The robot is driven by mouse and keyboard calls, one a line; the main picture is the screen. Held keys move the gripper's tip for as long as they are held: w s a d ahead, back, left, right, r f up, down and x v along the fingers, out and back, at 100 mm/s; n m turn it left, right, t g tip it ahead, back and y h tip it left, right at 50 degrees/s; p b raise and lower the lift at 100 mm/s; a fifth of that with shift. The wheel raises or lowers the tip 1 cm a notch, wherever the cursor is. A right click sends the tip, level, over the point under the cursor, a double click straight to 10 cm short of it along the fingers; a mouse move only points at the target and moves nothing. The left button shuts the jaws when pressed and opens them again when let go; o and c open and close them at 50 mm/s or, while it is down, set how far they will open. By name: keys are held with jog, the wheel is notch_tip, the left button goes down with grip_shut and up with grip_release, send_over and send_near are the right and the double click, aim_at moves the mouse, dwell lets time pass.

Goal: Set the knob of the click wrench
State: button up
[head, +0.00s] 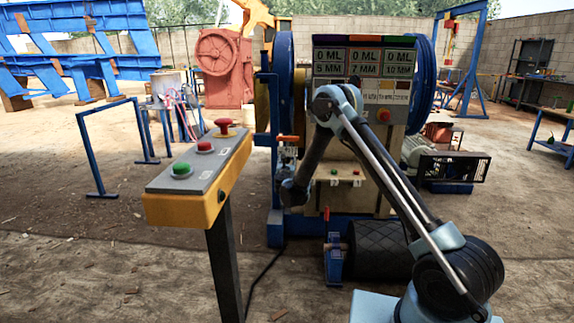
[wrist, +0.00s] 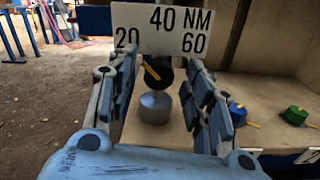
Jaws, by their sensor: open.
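The click wrench's knob (wrist: 165,76) is dark with a yellow pointer tilted up and to the left. It stands in front of a white scale plate (wrist: 205,27) marked 20, 40 NM and 60. A grey cylinder (wrist: 155,107) shows just below the knob. My gripper (wrist: 160,70) is open, with one finger on each side of the knob and cylinder. I cannot tell whether either finger touches them. In the head view my gripper (head: 289,168) is at the left front of the crusher, and the knob is too small to make out there.
A blue knob (wrist: 237,114) and a green knob (wrist: 295,115) sit on the ledge to the right. The jaw crusher (head: 358,135) stands behind my arm. A yellow control box (head: 200,170) with push buttons on a post stands left of my gripper.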

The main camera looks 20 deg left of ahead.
jog(key=shift+w+a, duration=0.1)
jog(key=shift+w, duration=0.15)
jog(key=c, duration=1)
jog(key=shift+a, duration=0.1)
jog(key=shift+c, duration=0.2)
jog(key=shift+m, duration=0.3)
jog(key=m, duration=0.3)
jog(key=shift+d, duration=0.2)
jog(key=shift+d+f+m, duration=0.1)
jog(key=shift+m, duration=2.4)
